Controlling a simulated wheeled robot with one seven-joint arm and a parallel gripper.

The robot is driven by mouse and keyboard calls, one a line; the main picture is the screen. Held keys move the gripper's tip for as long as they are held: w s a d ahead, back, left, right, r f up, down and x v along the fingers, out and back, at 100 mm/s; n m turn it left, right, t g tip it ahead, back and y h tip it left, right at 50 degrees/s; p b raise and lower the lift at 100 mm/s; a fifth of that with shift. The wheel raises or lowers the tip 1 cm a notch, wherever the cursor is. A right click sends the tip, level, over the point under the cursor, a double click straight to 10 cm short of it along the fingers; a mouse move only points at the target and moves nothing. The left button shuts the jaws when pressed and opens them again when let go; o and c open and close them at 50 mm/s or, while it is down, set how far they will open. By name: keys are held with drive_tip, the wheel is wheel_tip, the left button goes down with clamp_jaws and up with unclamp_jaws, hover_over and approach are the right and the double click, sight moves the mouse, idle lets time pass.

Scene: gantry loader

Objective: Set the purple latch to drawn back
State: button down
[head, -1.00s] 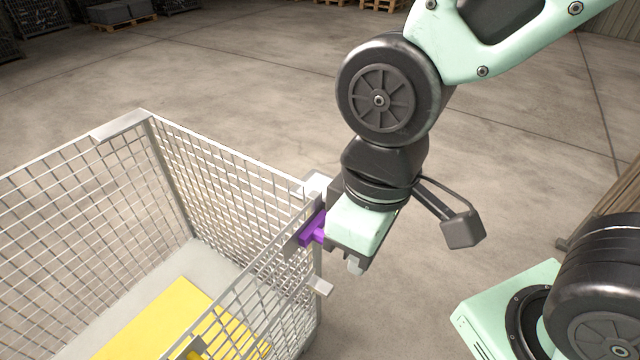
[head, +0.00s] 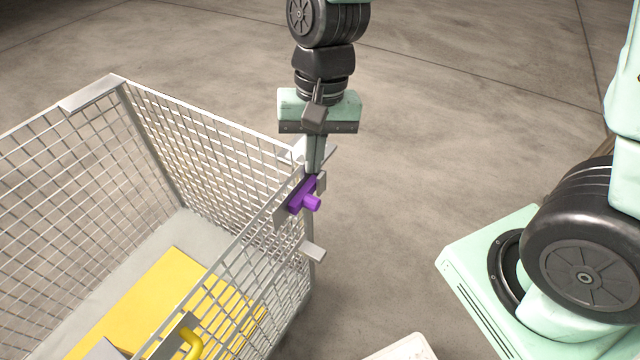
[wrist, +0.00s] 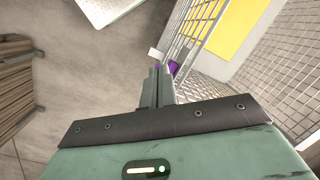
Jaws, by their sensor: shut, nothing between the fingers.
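The purple latch (head: 304,196) is mounted at the top corner of the wire-mesh cage, on a grey plate, with its round knob facing out to the right. My gripper (head: 314,170) points down just above and behind the latch, its two fingers together and empty. The fingertips overlap the latch's far end in the head view, so I cannot tell whether they touch it. In the wrist view my closed fingers (wrist: 159,70) reach toward the cage, and only a small purple piece of the latch (wrist: 173,67) shows beside their tips.
The wire-mesh cage (head: 150,97) stands at the left with a yellow panel (head: 150,300) inside. A yellow handle (head: 190,345) shows at its near side. A metal tab (head: 313,251) juts out below the latch. Bare floor lies right of the cage.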

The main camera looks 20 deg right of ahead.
sight(311, 204)
drive_tip(key=w+d+f+m, duration=0.6)
drive_tip(key=w+m, duration=0.1)
drive_tip(key=w, duration=0.1)
drive_tip(key=shift+w+f+m, duration=0.3)
drive_tip(key=shift+f+m, duration=0.1)
drive_tip(key=shift+f, duration=0.1)
drive_tip(key=f, duration=0.3)
drive_tip(key=a+f, duration=0.1)
drive_tip(key=f, duration=0.2)
drive_tip(key=s+f, duration=0.1)
drive_tip(key=f, duration=0.2)
drive_tip(key=shift+a+f, duration=0.3)
drive_tip(key=shift+s+a+p, duration=0.3)
drive_tip(key=shift+s+a, duration=0.8)
drive_tip(key=shift+a, duration=0.3)
drive_tip(key=shift+r, duration=0.1)
